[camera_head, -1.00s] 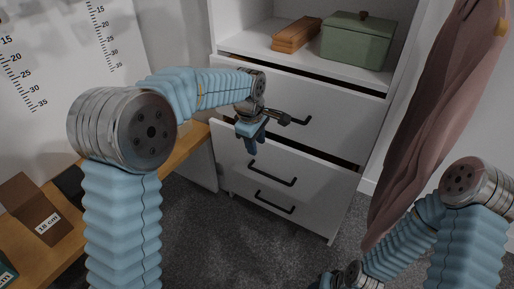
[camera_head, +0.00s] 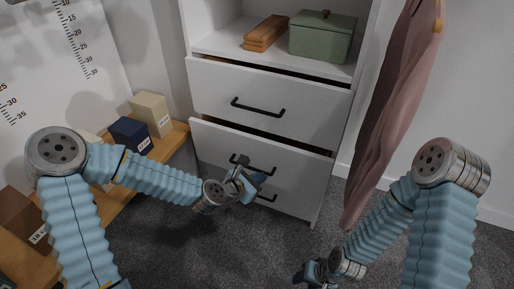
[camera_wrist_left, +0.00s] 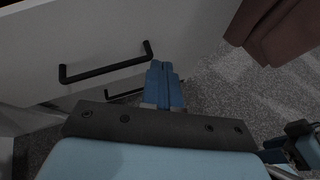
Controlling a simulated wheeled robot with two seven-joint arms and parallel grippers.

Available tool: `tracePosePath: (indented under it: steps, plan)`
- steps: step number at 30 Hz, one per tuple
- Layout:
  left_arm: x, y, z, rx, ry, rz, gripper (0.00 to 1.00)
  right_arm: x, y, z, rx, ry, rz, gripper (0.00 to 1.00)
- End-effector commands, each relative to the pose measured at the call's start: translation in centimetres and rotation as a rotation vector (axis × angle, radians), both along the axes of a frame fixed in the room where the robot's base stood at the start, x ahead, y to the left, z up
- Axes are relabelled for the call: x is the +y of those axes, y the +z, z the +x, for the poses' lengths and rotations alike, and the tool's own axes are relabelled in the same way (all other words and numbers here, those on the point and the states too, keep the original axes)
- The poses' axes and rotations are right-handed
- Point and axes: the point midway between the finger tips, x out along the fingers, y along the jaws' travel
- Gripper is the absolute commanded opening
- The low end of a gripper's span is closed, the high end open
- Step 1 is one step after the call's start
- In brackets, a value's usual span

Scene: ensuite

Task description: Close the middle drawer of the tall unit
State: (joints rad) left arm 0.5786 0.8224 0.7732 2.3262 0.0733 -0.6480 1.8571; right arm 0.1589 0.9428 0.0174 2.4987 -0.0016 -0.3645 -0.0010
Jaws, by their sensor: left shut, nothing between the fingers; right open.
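The tall unit (camera_head: 345,110) is white with stacked drawers and black bar handles. Its middle drawer (camera_head: 215,142) stands out a little, with a dark gap along its top edge. Its handle (camera_head: 262,170) is partly hidden by my left gripper. My left gripper (camera_head: 255,183) is shut and empty, in front of the drawer fronts near that handle. In the left wrist view its blue fingers (camera_wrist_left: 166,86) are together, right of a large black handle (camera_wrist_left: 105,66); whether they touch the front I cannot tell. My right gripper (camera_head: 304,275) is open, low over the carpet.
The top drawer (camera_head: 220,88) also shows a dark gap above it. An orange-brown box (camera_head: 265,34) and green lidded box (camera_head: 322,38) sit on the shelf above. A pink garment (camera_head: 392,110) hangs at right. A wooden bench (camera_head: 172,142) with boxes is at left. Carpet is clear in front.

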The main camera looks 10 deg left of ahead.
Motion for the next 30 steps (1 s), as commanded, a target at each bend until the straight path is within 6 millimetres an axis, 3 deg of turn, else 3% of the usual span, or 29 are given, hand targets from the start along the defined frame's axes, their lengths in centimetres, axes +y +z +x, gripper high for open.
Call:
tracePosePath:
  steps: [3,9,14,26,30]
  plan:
    - [3.2,3.5,-1.2,-0.033,0.219,-0.153,0.0,0.2,0.8,-0.1,0.001,0.004,0.003,0.47]
    - [6.0,6.0,-1.9,-0.077,0.379,-0.248,0.0,0.3,1.0,-0.1,0.002,0.005,0.004,0.47]
    - [5.6,5.6,-0.4,-0.081,0.386,-0.253,0.0,0.3,0.8,-0.1,0.002,0.005,0.004,0.47]
    - [3.1,3.1,7.0,-0.08,0.384,-0.25,0.0,0.3,0.9,-0.1,0.002,0.005,0.004,0.47]
    - [2.4,3.2,9.1,-0.081,0.382,-0.25,0.0,0.4,1.3,-0.1,0.002,0.006,0.005,0.47]
